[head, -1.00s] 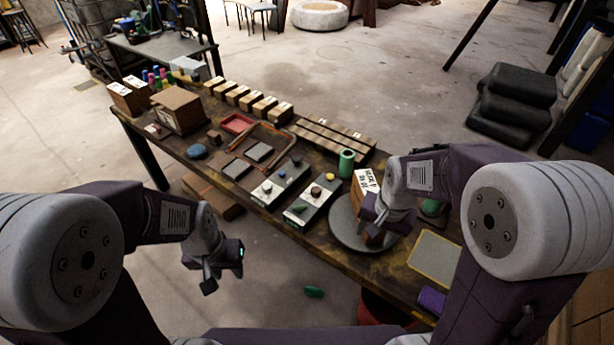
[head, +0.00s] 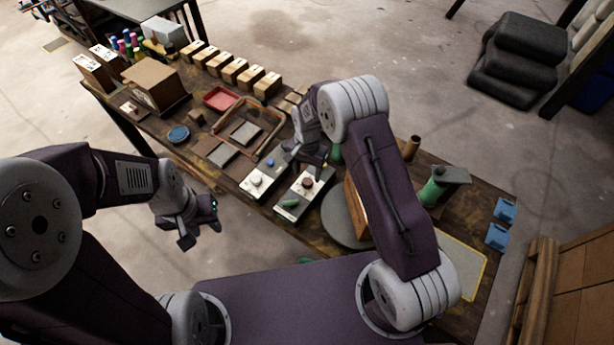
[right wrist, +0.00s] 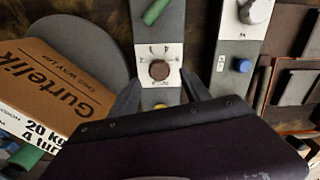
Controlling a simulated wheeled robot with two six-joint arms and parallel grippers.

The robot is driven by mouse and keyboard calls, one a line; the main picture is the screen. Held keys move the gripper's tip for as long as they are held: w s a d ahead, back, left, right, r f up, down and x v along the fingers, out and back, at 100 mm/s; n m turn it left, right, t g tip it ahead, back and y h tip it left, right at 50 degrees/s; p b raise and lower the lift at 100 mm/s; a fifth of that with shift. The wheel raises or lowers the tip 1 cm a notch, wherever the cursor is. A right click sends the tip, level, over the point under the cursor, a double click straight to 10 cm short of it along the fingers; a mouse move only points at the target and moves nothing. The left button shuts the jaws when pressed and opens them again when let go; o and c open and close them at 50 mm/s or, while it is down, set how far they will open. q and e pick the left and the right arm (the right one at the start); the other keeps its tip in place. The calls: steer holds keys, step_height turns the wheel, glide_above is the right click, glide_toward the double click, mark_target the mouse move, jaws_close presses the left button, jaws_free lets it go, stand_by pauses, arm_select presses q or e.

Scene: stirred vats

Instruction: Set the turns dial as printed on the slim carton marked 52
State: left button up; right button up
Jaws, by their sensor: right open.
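A brown carton (right wrist: 62,88) stands on the grey round plate (head: 337,222). The right wrist view shows "Gurtelik", "20 Kg" and a cut-off "4 tur" on it; no 52 is readable. In the head view my arm mostly hides this carton (head: 355,212). The right panel (head: 300,196) carries a brown dial (right wrist: 159,70) with printed marks around it, a green lever (right wrist: 155,12) and a yellow button. My right gripper (right wrist: 160,92) is open and empty over this panel, its fingers either side of the dial's near end. My left gripper (head: 199,234) is open and empty off the table's front edge.
The left panel (head: 262,179) has a silver knob (right wrist: 255,10) and a blue button (right wrist: 243,66). Slim labelled cartons (head: 94,73) and a larger box (head: 156,84) stand at the table's far left. A green cylinder (head: 432,190) stands right of my arm.

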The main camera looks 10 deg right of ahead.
mark_target(307, 181)
step_height(307, 181, down, 3)
steer(key=shift+r, duration=0.1)
steer(key=shift+s+f, duration=0.25)
steer(key=shift+f, duration=0.1)
steer(key=shift+w+f, duration=0.1)
jaws_close()
